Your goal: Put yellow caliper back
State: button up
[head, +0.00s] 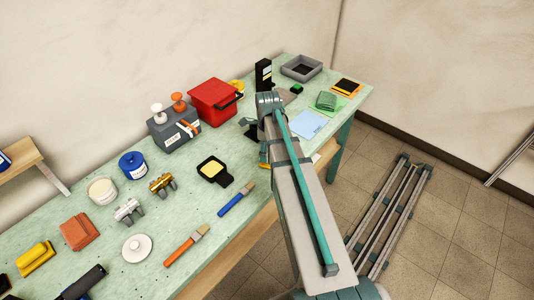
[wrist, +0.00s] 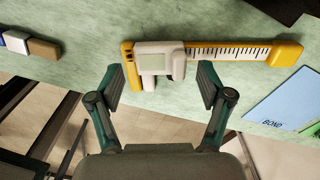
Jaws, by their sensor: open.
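The yellow caliper (wrist: 215,55) lies flat on the green speckled bench top in the wrist view. It has a yellow jaw end at the left, a grey slider body with a small display, and a white ruled scale running right to a yellow end. My gripper (wrist: 161,85) is open and empty. Its two fingers are spread either side of the caliper's grey body, on the near side of it in the picture. I cannot tell the height between them. In the head view my arm covers the gripper and most of the area around the caliper.
A blue card (wrist: 282,105) lies right of the gripper, near the bench edge. In the head view a red box (head: 212,101), a grey pump holder (head: 175,131) and a grey tray (head: 301,68) stand along the bench.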

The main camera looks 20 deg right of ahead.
notch_tip(320, 180, up, 11)
jog(key=b, duration=0.2)
jog(key=shift+f+b, duration=0.2)
jog(key=shift+b, duration=0.2)
